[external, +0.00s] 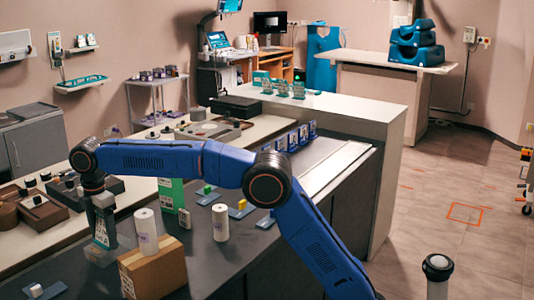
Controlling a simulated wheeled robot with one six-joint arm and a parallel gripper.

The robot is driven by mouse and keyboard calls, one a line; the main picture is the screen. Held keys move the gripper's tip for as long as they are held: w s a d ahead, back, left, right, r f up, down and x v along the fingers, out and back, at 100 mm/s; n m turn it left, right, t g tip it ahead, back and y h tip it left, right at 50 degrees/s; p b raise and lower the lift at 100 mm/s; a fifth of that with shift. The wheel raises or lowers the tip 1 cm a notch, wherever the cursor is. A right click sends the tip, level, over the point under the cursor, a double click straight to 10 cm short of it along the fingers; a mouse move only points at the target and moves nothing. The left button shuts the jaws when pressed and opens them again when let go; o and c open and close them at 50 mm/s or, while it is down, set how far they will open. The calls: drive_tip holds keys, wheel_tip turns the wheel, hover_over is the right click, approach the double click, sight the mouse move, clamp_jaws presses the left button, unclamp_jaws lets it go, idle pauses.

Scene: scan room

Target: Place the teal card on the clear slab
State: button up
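My gripper (102,230) points down at the left of the dark counter, left of the brown box. A small teal card (101,236) shows upright at its fingertips, and the fingers appear shut on it. The card's lower edge is just above or touching a pale, see-through slab (98,257) on the counter; I cannot tell which. The slab is partly hidden by the box and the gripper.
A brown box (155,275) with a white cylinder (147,232) on or behind it stands close right of my gripper. Another white cylinder (220,222), a green box (171,195) and blue pads with small blocks (240,208) stand further right. A brown wooden tray (35,213) lies left.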

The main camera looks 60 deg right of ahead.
sight(103, 227)
drive_tip(key=shift+o, duration=1.1)
wheel_tip(103, 227, up, 11)
drive_tip(key=shift+r, duration=0.65)
drive_tip(key=shift+d+r, duration=0.1)
